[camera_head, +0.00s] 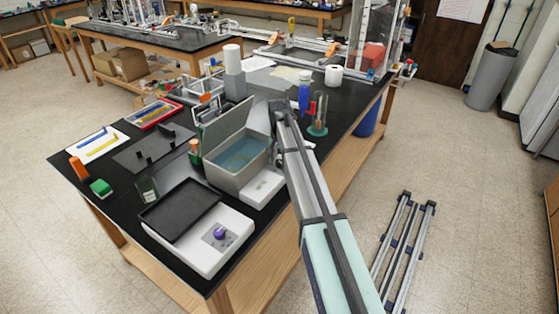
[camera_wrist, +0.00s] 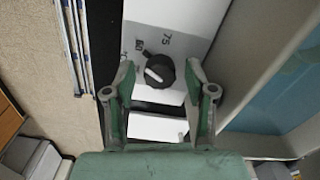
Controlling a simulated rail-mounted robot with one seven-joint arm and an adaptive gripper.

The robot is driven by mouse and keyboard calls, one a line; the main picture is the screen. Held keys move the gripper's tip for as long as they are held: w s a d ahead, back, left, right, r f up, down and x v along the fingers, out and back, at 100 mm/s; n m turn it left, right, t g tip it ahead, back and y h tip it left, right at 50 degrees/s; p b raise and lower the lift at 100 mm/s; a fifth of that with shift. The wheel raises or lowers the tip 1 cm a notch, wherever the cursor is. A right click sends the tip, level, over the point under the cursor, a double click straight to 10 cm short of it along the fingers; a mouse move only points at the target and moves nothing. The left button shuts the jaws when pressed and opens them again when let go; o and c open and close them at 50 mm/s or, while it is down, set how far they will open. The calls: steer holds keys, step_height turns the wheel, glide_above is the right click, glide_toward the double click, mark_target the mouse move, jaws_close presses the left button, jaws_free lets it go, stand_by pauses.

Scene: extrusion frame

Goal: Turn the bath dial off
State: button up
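The grey open-topped bath (camera_head: 238,178) stands on the black bench with bluish water inside. Its white control panel (camera_head: 262,187) juts out at the front right. In the wrist view the panel (camera_wrist: 180,15) carries a black round dial (camera_wrist: 165,75) with a white pointer mark. The figures 60 and 75 are printed above the dial; other marks are partly hidden. My gripper (camera_wrist: 160,80) is open, with its green fingers on either side of the dial. I cannot tell whether either finger touches it. The gripper is not clearly visible in the head view.
A white device with a purple knob (camera_head: 220,232) and a black tray (camera_head: 180,209) stand in front of the bath. A blue bottle (camera_head: 304,91) and a glass vessel (camera_head: 317,120) stand behind my arm. Metal rails (camera_head: 405,240) lie on the floor at right.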

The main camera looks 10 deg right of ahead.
jaws_close()
steer(key=shift+n, duration=0.3)
steer(key=n+b, duration=0.1)
steer(key=n, duration=0.3)
steer(key=shift+f, duration=0.1)
steer(key=n+b, duration=0.1)
steer(key=n, duration=0.4)
steer(key=shift+n+b, duration=0.3)
steer(key=shift+n, duration=0.1)
steer(key=n, duration=0.3)
steer(key=shift+n, duration=0.3)
steer(key=n+b, duration=0.1)
steer(key=n, duration=0.2)
steer(key=shift+n, duration=0.3)
steer(key=n, duration=0.6)
steer(key=shift+n, duration=0.3)
